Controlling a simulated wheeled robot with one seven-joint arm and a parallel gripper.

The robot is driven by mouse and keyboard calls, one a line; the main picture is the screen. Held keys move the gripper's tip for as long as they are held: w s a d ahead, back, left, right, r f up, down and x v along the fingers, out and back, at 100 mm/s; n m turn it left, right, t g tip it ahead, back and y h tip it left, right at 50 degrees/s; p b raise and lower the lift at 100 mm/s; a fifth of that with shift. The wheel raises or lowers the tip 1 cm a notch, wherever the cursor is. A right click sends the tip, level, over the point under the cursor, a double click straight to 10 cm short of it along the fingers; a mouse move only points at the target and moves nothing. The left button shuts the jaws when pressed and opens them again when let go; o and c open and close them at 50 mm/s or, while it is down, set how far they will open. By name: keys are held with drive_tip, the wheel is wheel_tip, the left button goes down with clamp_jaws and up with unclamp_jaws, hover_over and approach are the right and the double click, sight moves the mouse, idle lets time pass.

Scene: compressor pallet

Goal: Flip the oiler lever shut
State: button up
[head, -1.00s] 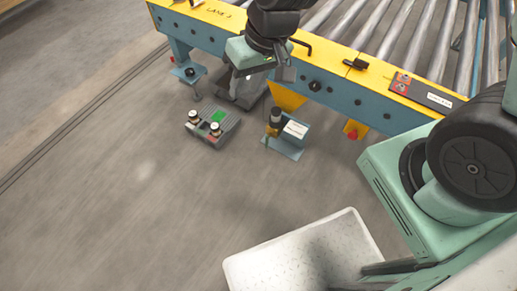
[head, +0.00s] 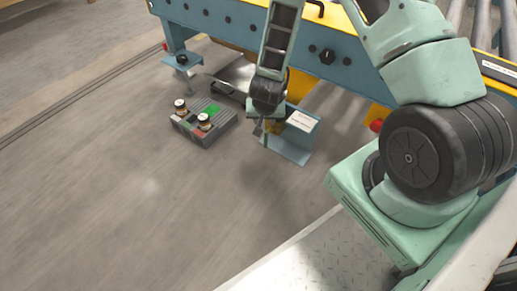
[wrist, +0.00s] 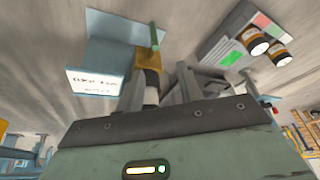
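The oiler (head: 273,127) is a small brass-coloured body on a blue bracket (head: 291,150) with a white label, low beside the conveyor frame. In the wrist view the brass body (wrist: 148,60) has a dark and pale cylinder under it. A thin green lever (wrist: 154,37) sticks out from the body, pointing toward the top of the picture. My gripper (head: 262,127) is down beside the oiler and partly hides it. In the wrist view my gripper (wrist: 162,88) has its fingers apart, with the oiler's cylinder near the left finger. Contact cannot be told.
The blue conveyor frame (head: 225,20) runs behind, with a black knob. A dark grey object (head: 232,78) lies behind the oiler. Floor at front left is clear.

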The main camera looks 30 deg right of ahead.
sight(266, 137)
drive_tip(key=shift+h, duration=0.3)
drive_tip(key=b+x, duration=0.3)
drive_tip(key=x, duration=0.3)
drive_tip(key=b+x, duration=0.4)
drive_tip(key=x, duration=0.3)
drive_tip(key=s+b+x, duration=0.1)
drive_tip(key=b+x, duration=0.2)
drive_tip(key=x, duration=0.3)
drive_tip(key=shift+w+d+f+b, duration=0.1)
drive_tip(key=shift+d+f+b, duration=0.05)
drive_tip(key=shift+f+b, duration=0.25)
drive_tip(key=shift+c, duration=0.4)
clamp_jaws()
